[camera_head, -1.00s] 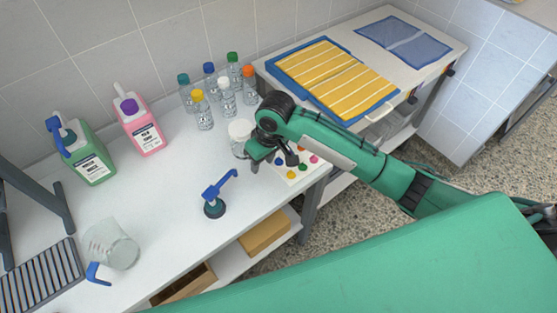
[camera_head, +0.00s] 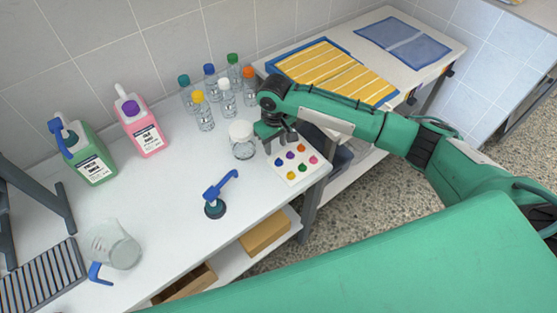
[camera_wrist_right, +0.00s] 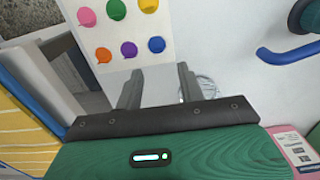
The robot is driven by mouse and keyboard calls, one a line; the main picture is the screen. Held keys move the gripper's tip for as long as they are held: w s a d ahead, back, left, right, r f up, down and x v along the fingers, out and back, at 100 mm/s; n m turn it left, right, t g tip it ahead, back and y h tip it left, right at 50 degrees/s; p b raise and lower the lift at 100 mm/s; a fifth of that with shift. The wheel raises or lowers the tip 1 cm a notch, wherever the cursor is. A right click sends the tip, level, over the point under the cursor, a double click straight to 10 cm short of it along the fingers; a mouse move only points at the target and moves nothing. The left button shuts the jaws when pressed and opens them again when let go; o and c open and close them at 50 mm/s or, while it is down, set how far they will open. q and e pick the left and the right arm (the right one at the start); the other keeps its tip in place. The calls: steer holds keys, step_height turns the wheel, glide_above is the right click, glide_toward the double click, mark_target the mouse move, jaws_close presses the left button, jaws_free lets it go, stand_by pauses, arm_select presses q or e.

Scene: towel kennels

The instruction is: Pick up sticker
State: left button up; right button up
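The stickers are coloured round dots on a white sheet (camera_head: 296,162) near the table's right front edge. Blue (camera_head: 278,162), purple (camera_head: 290,156) and orange (camera_head: 301,148) dots form the far row. Yellow (camera_head: 291,176), green (camera_head: 302,168) and pink (camera_head: 313,160) dots form the near row. My right gripper (camera_head: 282,140) is just behind the far row. In the right wrist view the two fingers (camera_wrist_right: 160,82) are apart with nothing between them, close to the orange (camera_wrist_right: 103,55), purple (camera_wrist_right: 129,49) and blue (camera_wrist_right: 156,44) dots. My left gripper is out of view.
A white-lidded jar (camera_head: 242,140) stands close left of my right gripper. Several capped bottles (camera_head: 205,116) stand behind. A blue-handled pump lid (camera_head: 215,206) is on the table to the left. The table between is free.

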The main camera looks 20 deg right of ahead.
mark_target(278, 158)
steer(key=shift+s+d+f+p, duration=0.15)
steer(key=shift+f+p, duration=0.2)
steer(key=shift+f, duration=1.15)
steer(key=shift+s+d+f+p, duration=0.1)
steer(key=shift+f+p, duration=0.25)
steer(key=shift+f, duration=1.1)
steer(key=c, duration=0.8)
